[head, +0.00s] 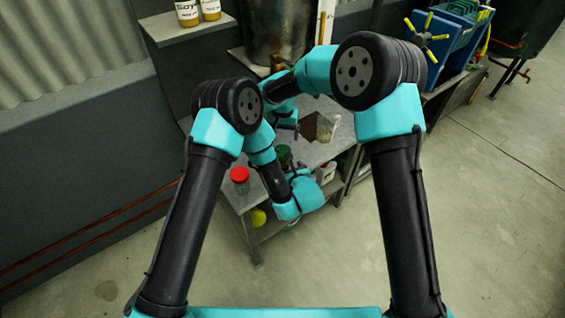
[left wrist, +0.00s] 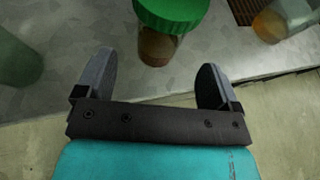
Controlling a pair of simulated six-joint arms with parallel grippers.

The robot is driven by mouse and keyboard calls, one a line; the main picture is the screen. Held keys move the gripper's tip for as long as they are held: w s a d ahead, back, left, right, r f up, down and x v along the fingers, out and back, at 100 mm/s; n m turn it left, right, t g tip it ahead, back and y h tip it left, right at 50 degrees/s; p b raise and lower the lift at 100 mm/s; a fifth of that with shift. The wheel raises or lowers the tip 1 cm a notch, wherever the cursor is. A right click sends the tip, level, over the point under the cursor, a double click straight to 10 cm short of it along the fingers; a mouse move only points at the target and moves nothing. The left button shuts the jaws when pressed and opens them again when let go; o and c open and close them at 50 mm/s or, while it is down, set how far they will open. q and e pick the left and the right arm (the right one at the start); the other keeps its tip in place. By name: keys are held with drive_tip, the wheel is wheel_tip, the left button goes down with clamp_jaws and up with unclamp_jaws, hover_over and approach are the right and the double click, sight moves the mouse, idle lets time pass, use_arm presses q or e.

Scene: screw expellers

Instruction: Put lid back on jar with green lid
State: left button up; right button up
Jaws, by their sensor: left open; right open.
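A green lid (left wrist: 172,12) sits at the top of a small jar with brownish contents (left wrist: 157,50) in the left wrist view. I cannot tell whether the lid is seated or only above it. The green lid (head: 284,151) is small and partly hidden by my arm in the head view. My left gripper (left wrist: 158,65) is open, its fingers short of the jar and to either side of it, with nothing between them. My right gripper (head: 286,127) is on the far side of the green lid, small and partly hidden by its arm.
A red-lidded jar (head: 239,175) stands on the grey bench near its left edge. A brown and clear item (head: 319,127) lies farther back. A jar with orange contents (left wrist: 283,20) and a greenish jar (left wrist: 15,50) flank the left gripper. A yellow object (head: 258,217) is on the lower shelf.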

sight(282, 150)
use_arm(q)
drive_tip(key=x, duration=0.6)
drive_tip(key=shift+w+a+f, duration=0.1)
drive_tip(key=shift+w+f, duration=0.1)
drive_tip(key=shift+w, duration=0.1)
clamp_jaws()
use_arm(e)
drive_tip(key=shift+n, duration=2.3)
drive_tip(key=shift+f, duration=4)
drive_tip(key=shift+c, duration=0.2)
